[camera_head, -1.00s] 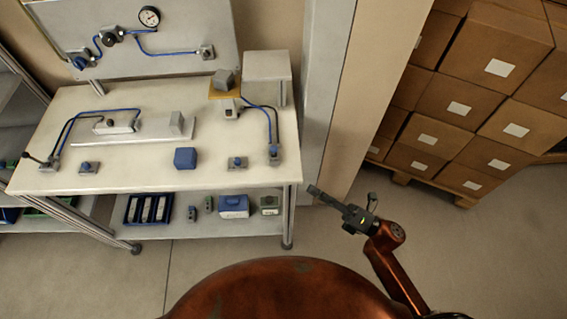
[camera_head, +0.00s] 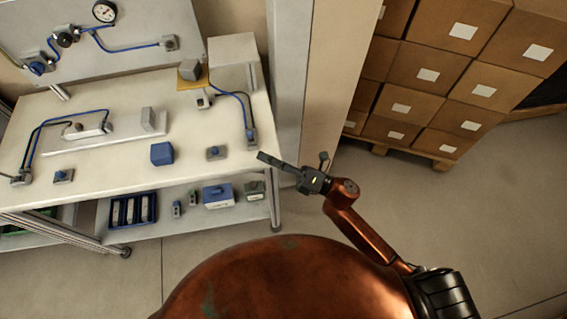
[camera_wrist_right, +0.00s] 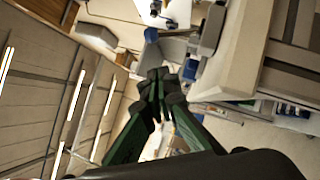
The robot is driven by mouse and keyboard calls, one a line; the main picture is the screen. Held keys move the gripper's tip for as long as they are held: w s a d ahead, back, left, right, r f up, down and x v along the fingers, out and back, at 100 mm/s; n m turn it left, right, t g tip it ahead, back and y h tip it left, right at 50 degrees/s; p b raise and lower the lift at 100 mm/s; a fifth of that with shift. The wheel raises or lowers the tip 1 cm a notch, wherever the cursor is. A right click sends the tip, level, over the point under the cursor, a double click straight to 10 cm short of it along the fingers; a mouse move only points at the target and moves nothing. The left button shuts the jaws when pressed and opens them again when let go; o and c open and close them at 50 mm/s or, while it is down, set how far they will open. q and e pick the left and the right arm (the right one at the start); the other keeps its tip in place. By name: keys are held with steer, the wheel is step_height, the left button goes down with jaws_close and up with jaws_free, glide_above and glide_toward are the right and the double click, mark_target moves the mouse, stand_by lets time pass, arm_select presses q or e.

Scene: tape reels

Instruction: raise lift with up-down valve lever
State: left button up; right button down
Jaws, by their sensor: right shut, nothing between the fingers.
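The lift appears to be the small unit with an orange plate (camera_head: 193,84) and a grey block (camera_head: 189,69) on it, at the back right of the bench. Blue and dark hoses run from its base to a small grey and blue valve (camera_head: 251,137) at the bench's right front edge. I cannot make out its lever clearly. My right gripper (camera_head: 261,157) is shut and empty, its tips overlapping the bench's right front edge in the head view, just below the valve. Its closed dark fingers also show in the wrist view (camera_wrist_right: 157,78). My left gripper is out of view.
A blue cube (camera_head: 162,153) and a small blue-based button unit (camera_head: 215,153) are on the bench (camera_head: 110,165). A grey box (camera_head: 233,55) stands at the back right. Stacked cartons (camera_head: 425,75) stand on a pallet at right. Open floor lies between.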

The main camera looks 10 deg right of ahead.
mark_target(250, 136)
steer(key=shift+w+a+r, duration=0.25)
steer(key=shift+w+r, duration=0.25)
steer(key=shift+w, duration=0.35)
steer(key=shift+w+a+r, duration=0.2)
steer(key=shift+w+r, duration=0.25)
steer(key=shift+w, duration=0.4)
steer(key=shift+d, duration=0.1)
